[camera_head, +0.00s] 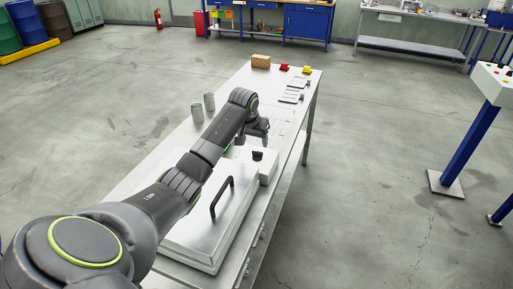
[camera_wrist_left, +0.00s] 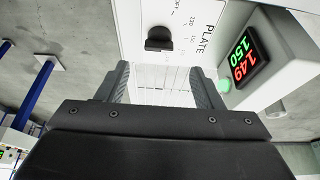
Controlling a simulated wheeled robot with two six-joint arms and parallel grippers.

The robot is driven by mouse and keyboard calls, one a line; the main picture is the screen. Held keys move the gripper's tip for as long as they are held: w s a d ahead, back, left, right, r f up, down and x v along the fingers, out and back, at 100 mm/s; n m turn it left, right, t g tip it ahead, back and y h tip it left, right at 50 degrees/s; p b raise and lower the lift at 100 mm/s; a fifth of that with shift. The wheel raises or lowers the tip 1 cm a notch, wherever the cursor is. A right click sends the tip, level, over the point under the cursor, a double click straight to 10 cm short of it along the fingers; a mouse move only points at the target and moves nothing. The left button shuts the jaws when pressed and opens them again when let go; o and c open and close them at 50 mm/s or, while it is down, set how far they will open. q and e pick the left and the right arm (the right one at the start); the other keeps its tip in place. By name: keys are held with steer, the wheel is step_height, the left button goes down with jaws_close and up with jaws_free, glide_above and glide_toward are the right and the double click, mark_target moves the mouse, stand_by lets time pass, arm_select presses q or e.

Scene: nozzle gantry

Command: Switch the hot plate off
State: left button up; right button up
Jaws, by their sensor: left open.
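The hot plate's white control panel (camera_wrist_left: 205,12) fills the top of the left wrist view, marked "PLATE", "OFF" and numbers. Its black knob (camera_wrist_left: 158,40) is beside the scale; I cannot tell its exact setting. The display (camera_wrist_left: 247,58) reads 150 in green and 149 in red, and a green lamp (camera_wrist_left: 222,86) is by it. My left gripper (camera_wrist_left: 162,88) is open and empty, its fingertips apart from the knob. In the head view the knob (camera_head: 258,155) sits on a small box, with my left gripper (camera_head: 260,128) just beyond it. My right gripper is out of view.
A silver lidded unit with a black handle (camera_head: 222,197) fills the near part of the metal table (camera_head: 180,144). Two grey cylinders (camera_head: 203,106) stand at its left. A brown block (camera_head: 261,62) and red and yellow pieces lie at the far end.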

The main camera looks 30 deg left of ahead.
mark_target(257, 151)
arm_select(q)
steer(key=x, duration=0.5)
steer(key=shift+w+f, duration=0.3)
steer(key=shift+f, duration=0.4)
steer(key=shift+w+f, duration=0.1)
steer(key=shift+f, duration=0.1)
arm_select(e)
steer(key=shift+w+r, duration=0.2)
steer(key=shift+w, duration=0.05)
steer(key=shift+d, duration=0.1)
arm_select(q)
steer(key=c, duration=1)
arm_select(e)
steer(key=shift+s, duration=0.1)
arm_select(q)
steer(key=shift+p, duration=0.3)
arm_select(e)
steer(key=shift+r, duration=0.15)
